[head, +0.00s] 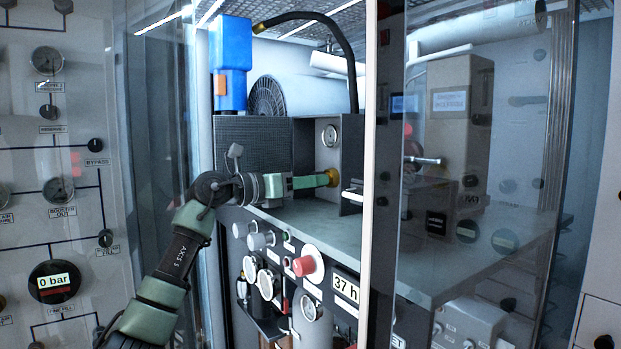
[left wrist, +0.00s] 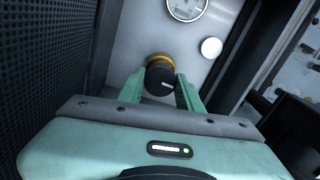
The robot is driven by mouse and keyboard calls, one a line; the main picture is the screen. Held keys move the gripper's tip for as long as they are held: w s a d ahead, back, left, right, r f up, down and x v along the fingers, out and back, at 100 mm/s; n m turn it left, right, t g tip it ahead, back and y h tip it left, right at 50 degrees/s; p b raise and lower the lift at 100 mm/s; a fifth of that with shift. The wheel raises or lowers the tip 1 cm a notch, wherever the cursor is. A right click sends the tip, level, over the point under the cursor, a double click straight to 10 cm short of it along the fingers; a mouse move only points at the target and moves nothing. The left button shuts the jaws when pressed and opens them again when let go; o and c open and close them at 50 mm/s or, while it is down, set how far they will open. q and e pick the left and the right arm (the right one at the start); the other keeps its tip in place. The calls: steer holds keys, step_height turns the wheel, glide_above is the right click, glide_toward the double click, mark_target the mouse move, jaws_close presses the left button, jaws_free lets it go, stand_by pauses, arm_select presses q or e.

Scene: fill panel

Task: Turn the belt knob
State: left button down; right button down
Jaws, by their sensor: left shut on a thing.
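The belt knob (left wrist: 160,78) is black with a white mark and a brass ring behind it, on a grey panel in the left wrist view. In the head view its yellow-brass edge (head: 334,177) shows inside the recess, mostly hidden by my fingers. My left gripper (head: 328,179) reaches into the recess from the left. In the left wrist view its two green fingers (left wrist: 161,92) stand on either side of the knob, shut on it. My right gripper is not in view.
A round gauge (head: 330,135) sits above the knob. Dark recess walls (head: 250,160) stand close to the arm. Below is a grey shelf (head: 325,235), then a panel with a red knob (head: 304,266). A glass door edge (head: 372,230) is on the right.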

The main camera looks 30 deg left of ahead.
arm_select(q)
steer(key=shift+n, duration=0.4)
steer(key=c, duration=1)
jaws_free()
steer(key=shift+s, duration=0.1)
steer(key=shift+s+a+f+b, duration=0.15)
steer(key=shift+s+a+b, duration=0.05)
steer(key=shift+s+b, duration=0.1)
steer(key=b+v, duration=0.2)
steer(key=v, duration=0.4)
steer(key=shift+s+a+b, duration=0.15)
steer(key=shift+s+b, duration=0.05)
steer(key=shift+b, duration=0.15)
steer(key=shift+s, duration=0.25)
